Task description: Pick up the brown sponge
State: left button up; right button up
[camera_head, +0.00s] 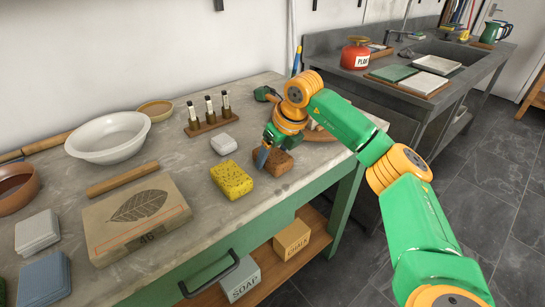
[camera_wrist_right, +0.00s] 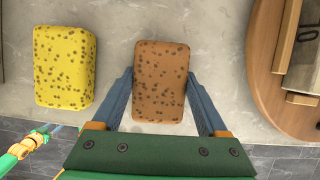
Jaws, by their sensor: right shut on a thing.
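The brown sponge (camera_head: 280,165) lies on the grey worktop near its front edge, just right of the yellow sponge (camera_head: 232,180). My right gripper (camera_head: 263,157) reaches down over it from the right. In the right wrist view the brown sponge (camera_wrist_right: 160,80) sits between the two blue-grey fingers of my right gripper (camera_wrist_right: 160,95), one along each long side, and the gripper is shut on it. The sponge appears to rest on the worktop. My left gripper does not show in the head view.
A white block (camera_head: 224,144) and a rack of small bottles (camera_head: 211,120) stand behind the sponges. A round wooden thing (camera_wrist_right: 265,75) is close on the right in the wrist view.

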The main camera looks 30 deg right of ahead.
aim_at(272, 153)
notch_tip(272, 153, up, 4)
jog(key=shift+f+p, duration=0.1)
jog(key=shift+p, duration=0.25)
jog(key=s+r, duration=0.1)
jog(key=s+a+r, duration=0.1)
jog(key=a+r+b, duration=0.1)
jog(key=r, duration=0.1)
jog(key=shift+s+a+r, duration=0.1)
jog(key=shift+s+a, duration=0.05)
jog(key=shift+s, duration=0.25)
jog(key=s+a+r, duration=0.5)
jog(key=s+a, duration=0.1)
jog(key=s, duration=0.2)
jog(key=shift+s+a+r+p, duration=0.15)
jog(key=shift+a+r+p, duration=0.05)
jog(key=shift+r+p, duration=0.1)
jog(key=o, duration=0.8)
jog(key=shift+f, duration=0.1)
jog(key=c, duration=0.6)
jog(key=shift+c, duration=0.2)
